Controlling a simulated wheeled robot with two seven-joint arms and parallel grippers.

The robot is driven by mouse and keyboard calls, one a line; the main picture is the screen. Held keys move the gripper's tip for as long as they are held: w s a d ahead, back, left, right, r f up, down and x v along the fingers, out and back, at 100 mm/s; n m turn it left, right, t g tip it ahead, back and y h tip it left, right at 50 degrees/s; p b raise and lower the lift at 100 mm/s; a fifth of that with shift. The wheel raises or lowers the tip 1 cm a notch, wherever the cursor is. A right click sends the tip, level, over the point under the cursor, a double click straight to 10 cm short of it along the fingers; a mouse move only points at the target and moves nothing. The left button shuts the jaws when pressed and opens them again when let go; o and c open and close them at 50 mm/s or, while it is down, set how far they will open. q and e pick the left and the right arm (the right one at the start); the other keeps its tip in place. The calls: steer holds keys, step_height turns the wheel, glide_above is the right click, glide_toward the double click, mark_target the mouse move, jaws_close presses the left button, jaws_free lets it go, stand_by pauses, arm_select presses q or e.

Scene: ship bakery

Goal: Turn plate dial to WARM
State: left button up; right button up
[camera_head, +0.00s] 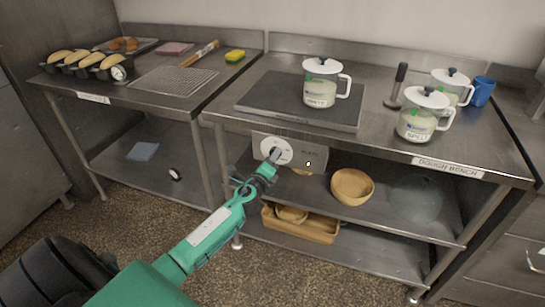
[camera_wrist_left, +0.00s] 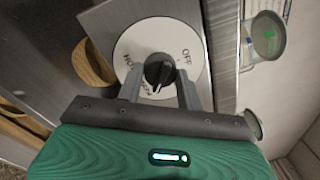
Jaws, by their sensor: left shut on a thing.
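The plate dial (camera_head: 276,150) is a round white disc on the grey control panel under the front edge of the dough bench. In the left wrist view, its black knob (camera_wrist_left: 159,71) stands at the centre of the white disc (camera_wrist_left: 150,38). OFF reads on the right side of the disc; another label on the left is hard to read. Lettering below the knob is partly hidden. My left gripper (camera_head: 270,164) is at the dial, with its fingers (camera_wrist_left: 160,90) on both sides of the knob, shut on it. My right gripper is not in view.
A dark hot plate (camera_head: 258,102) carries a white-lidded pot (camera_head: 319,90). Two more lidded pots, one a jar (camera_head: 415,125), and a blue mug (camera_head: 482,92) stand at right. Wooden bowls (camera_head: 352,185) sit on the shelf below. A second bench (camera_head: 110,95) stands at left.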

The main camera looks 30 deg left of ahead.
arm_select(q)
steer(key=shift+f+m, duration=0.1)
steer(key=shift+m, duration=0.8)
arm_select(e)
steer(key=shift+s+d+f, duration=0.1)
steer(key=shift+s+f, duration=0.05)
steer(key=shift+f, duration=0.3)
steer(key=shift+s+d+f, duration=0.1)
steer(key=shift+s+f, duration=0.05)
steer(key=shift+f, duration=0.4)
arm_select(q)
steer(key=o, duration=1)
steer(key=shift+s, duration=0.15)
steer(key=v, duration=1.3)
steer(key=shift+s, duration=0.3)
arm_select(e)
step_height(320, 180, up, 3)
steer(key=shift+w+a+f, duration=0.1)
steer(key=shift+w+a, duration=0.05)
